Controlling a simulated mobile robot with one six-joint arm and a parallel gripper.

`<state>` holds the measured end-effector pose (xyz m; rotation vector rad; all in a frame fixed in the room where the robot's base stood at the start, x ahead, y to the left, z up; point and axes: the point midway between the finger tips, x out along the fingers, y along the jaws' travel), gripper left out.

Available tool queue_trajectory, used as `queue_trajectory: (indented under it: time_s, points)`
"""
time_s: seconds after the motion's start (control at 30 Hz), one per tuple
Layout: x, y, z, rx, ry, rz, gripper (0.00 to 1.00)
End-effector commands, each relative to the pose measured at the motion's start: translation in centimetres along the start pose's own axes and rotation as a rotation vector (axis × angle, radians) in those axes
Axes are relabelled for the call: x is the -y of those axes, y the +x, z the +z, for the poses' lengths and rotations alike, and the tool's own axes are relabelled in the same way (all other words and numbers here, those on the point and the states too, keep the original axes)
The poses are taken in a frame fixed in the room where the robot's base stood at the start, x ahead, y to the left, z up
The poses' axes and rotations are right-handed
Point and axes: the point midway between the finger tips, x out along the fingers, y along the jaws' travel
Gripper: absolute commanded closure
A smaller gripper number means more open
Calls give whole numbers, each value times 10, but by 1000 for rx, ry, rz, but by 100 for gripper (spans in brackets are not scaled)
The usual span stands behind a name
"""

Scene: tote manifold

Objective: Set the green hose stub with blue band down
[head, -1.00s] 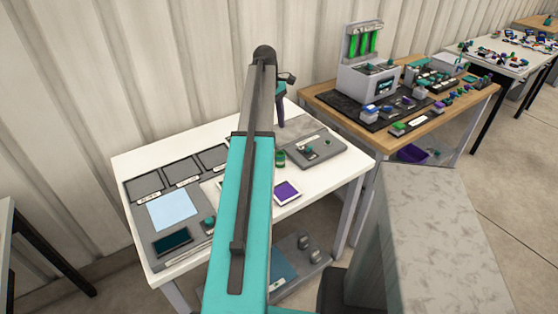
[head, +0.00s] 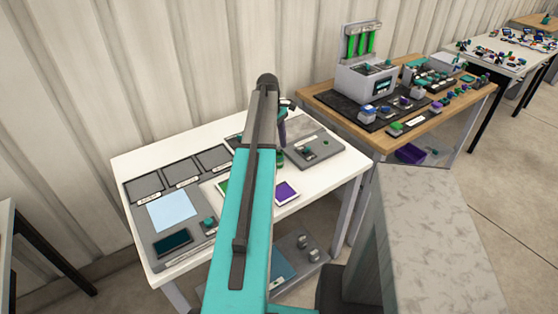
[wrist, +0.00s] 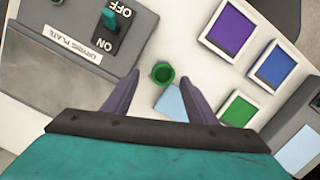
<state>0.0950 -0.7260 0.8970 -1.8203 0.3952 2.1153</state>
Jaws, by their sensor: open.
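The green hose stub (wrist: 163,74) stands on the white table, seen from above in the wrist view as a round green piece with a dark hollow. I cannot make out its blue band. In the head view the stub (head: 280,159) is a small green patch, partly hidden by my arm. My gripper (wrist: 179,77) is open, its two purple-grey fingers spread left and right of the stub in the picture with clear gaps. In the head view my gripper (head: 282,137) points down above the stub. How far the fingertips are above the table is hard to tell.
Purple (wrist: 230,28), blue (wrist: 274,66) and green (wrist: 238,110) framed squares lie right of the stub. A grey unit labelled drying plate (wrist: 72,45) with an OFF/ON switch (wrist: 114,20) is at left.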

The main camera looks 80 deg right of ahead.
Motion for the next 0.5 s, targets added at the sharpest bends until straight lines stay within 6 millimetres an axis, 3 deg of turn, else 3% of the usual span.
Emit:
queue_trajectory:
  time_s: [0.5]
  points:
    - [1, 6, 1, 1, 1, -2, 48]
